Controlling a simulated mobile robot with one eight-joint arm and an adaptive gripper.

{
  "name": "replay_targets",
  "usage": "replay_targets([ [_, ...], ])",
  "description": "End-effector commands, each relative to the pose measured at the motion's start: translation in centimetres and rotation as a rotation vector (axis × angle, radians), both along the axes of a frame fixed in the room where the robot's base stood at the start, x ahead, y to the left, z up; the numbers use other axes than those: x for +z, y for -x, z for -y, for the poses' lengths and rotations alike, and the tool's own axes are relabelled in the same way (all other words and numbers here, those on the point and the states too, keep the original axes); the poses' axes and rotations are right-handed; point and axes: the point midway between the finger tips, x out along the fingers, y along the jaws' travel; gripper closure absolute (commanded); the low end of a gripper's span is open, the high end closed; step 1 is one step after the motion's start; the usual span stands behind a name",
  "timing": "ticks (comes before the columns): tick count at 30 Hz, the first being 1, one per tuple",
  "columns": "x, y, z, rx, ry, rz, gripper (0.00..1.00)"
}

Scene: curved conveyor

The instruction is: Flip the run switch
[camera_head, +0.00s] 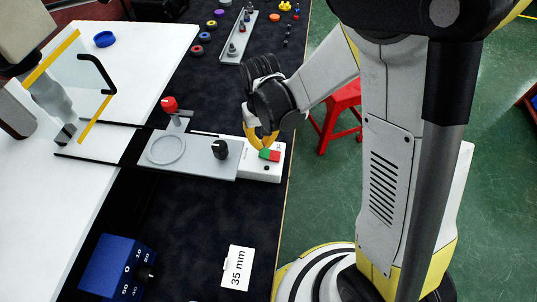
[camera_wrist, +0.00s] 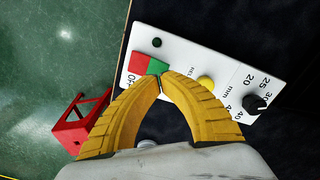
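The run switch is a small rocker, half red and half green (camera_wrist: 148,65), on a white control panel (camera_wrist: 183,53). In the head view the rocker (camera_head: 269,155) sits at the right end of the panel (camera_head: 262,172). My gripper (camera_wrist: 159,78) has its two yellow fingertips together, right at the lower edge of the green half. I cannot tell whether they touch it. In the head view my gripper (camera_head: 262,144) comes down over the panel from above. Nothing shows between the fingertips.
The panel also has a black knob (camera_wrist: 255,104), a yellow button (camera_wrist: 206,82) and a dark round spot (camera_wrist: 157,42). A grey plate (camera_head: 190,163) adjoins it. A blue dial box (camera_head: 116,268) and a "35 mm" card (camera_head: 237,268) lie nearer. A red stool (camera_head: 343,108) stands on the floor.

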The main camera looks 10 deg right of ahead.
Motion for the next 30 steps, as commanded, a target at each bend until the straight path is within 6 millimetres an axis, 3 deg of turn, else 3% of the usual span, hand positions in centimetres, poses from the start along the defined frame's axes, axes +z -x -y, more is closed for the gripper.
replay_targets([
  [30, -1.6, 0.0, 0.0, 0.000, 0.000, 0.000, 1.00],
])
